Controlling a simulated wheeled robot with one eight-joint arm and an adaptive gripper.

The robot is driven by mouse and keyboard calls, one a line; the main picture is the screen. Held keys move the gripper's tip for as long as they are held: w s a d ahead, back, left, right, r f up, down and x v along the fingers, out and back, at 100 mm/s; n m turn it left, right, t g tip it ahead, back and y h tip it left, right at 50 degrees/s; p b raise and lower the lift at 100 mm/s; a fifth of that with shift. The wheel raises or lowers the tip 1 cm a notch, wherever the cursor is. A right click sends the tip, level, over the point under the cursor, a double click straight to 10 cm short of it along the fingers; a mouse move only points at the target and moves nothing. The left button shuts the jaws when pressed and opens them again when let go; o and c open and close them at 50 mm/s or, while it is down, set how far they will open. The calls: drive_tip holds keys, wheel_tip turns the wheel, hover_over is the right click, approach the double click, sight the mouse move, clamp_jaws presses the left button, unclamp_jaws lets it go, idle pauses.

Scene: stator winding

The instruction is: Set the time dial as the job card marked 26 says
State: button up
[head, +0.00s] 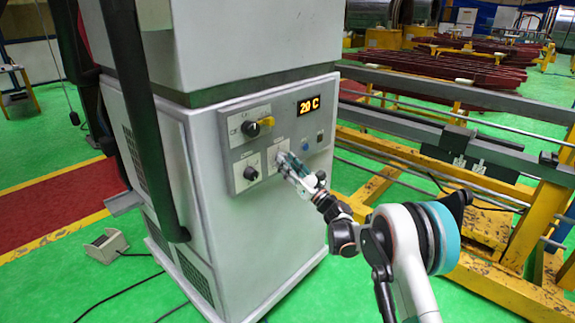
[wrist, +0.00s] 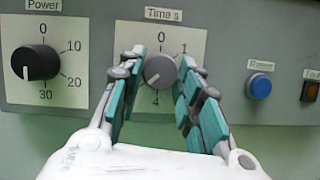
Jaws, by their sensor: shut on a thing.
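The time dial (wrist: 160,72) is a round grey knob on a white plate marked "Time s", with 0 at the top, 1 at upper right and 4 at the bottom. Its pale pointer line slants to the lower left, close to the 4 side. My gripper (wrist: 160,75) is shut on the dial, with a teal-padded finger on each side. In the head view my gripper (head: 290,166) reaches the panel and mostly hides the dial. The other scale marks are hidden behind the fingers. No job card marked 26 shows in either view.
The power dial (wrist: 36,62) is left of the time dial, its line pointing down-left. A display (head: 308,104) reads "20 C". A yellow-handled switch (head: 264,123) sits above the power dial.

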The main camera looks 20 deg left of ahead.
drive_tip(key=o, duration=1)
drive_tip(key=shift+o, duration=0.2)
drive_tip(key=v, duration=1.2)
drive_tip(key=shift+f, duration=0.1)
